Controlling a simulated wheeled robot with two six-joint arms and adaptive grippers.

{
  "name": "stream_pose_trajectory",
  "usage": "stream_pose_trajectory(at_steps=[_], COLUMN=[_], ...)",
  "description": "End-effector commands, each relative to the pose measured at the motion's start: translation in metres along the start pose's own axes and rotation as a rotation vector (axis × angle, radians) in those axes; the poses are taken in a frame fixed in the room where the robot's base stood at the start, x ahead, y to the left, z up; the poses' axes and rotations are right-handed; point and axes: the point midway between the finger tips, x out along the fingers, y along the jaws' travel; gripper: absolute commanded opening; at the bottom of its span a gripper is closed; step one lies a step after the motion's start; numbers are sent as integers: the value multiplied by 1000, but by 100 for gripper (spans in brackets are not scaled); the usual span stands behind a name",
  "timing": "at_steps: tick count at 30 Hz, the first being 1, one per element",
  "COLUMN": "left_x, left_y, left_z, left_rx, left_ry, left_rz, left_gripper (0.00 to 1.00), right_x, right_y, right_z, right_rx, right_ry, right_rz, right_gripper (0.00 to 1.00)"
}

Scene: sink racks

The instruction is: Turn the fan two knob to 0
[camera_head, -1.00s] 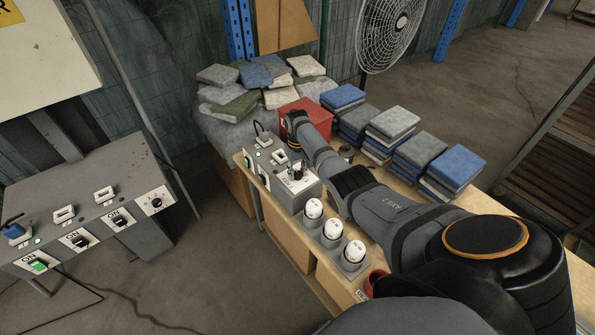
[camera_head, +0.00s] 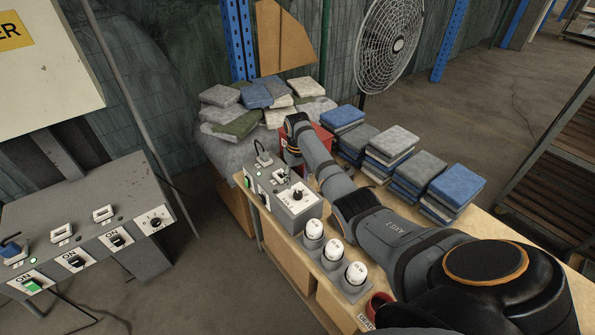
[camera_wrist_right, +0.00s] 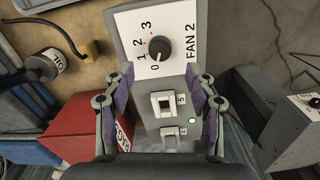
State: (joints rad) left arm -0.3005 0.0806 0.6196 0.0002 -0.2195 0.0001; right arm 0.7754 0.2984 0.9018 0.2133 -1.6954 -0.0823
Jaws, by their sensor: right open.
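The fan two knob (camera_wrist_right: 160,48) is a black round knob on a white plate marked FAN 2 with 0, 1, 2 and 3. It also shows in the head view (camera_head: 298,195) on top of the grey control box (camera_head: 296,211) at the table's edge. I cannot tell surely which number its pointer faces. My right gripper (camera_wrist_right: 160,72) is open, its two purple-padded fingers apart above the box, with the knob beyond the fingertips and nothing between the pads. In the head view my right arm reaches over the box from the right. My left gripper is not in view.
A switch (camera_wrist_right: 165,104) and a green light sit below the knob plate. A red box (camera_wrist_right: 85,128) stands beside the control box. White-capped lamps (camera_head: 333,249) line the table's near edge. Folded cloth stacks (camera_head: 392,148) lie behind. A standing fan (camera_head: 391,45) is at the back.

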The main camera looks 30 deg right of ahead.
Motion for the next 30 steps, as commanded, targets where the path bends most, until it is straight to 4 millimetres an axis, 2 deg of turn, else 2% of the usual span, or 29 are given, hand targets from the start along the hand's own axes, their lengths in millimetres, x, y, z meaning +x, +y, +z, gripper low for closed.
stream_pose_trajectory(at_steps=[3,9,30], left_x=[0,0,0], left_y=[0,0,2], left_z=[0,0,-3], left_rx=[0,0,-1], left_ry=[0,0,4], left_rz=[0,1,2], left_gripper=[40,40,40], right_x=[-28,-53,-57], right_y=[1,0,0], right_z=[-1,0,0], right_rx=[0,0,0], right_ry=[4,0,-1], right_rz=[1,0,0], right_gripper=[56,56,56])
